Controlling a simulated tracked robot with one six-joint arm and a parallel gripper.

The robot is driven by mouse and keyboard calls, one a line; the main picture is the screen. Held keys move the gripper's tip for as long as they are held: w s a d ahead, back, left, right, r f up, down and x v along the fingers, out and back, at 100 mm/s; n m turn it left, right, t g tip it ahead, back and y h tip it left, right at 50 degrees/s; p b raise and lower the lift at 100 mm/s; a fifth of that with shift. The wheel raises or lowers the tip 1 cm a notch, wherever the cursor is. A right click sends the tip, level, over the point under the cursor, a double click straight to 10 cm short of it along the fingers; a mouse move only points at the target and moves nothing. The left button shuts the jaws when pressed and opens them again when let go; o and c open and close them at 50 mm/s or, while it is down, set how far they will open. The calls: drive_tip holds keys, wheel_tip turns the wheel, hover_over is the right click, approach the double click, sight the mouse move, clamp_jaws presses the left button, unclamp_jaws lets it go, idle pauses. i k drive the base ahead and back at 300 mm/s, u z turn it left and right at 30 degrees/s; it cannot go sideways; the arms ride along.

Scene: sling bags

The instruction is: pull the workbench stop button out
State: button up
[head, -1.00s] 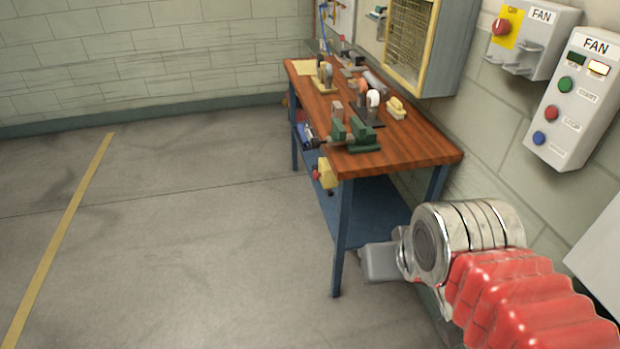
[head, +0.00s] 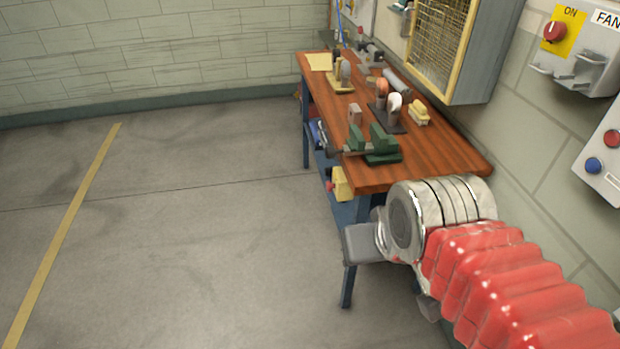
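The workbench (head: 440,165) has a brown wooden top and blue legs. A yellow box (head: 342,184) with a red button (head: 331,186) on its left side is mounted below the front corner of the top. The button is small here, and I cannot tell whether it is in or out. My arm, with a red ribbed sleeve and silver joint, reaches in from the lower right. A grey block of my arm's end (head: 363,243) is below and right of the yellow box, apart from it in the picture. No fingertips show.
A green vise (head: 374,145) and several tools stand on the benchtop. A wire-fronted cabinet (head: 484,50), a fan switch box (head: 580,50) and a fan control panel (head: 602,160) are on the right wall. The floor (head: 190,240) left of the bench is clear.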

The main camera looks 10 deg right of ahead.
sight(328, 185)
drive_tip(key=u, duration=0.6)
drive_tip(key=i, duration=1.1)
drive_tip(key=u, duration=0.45)
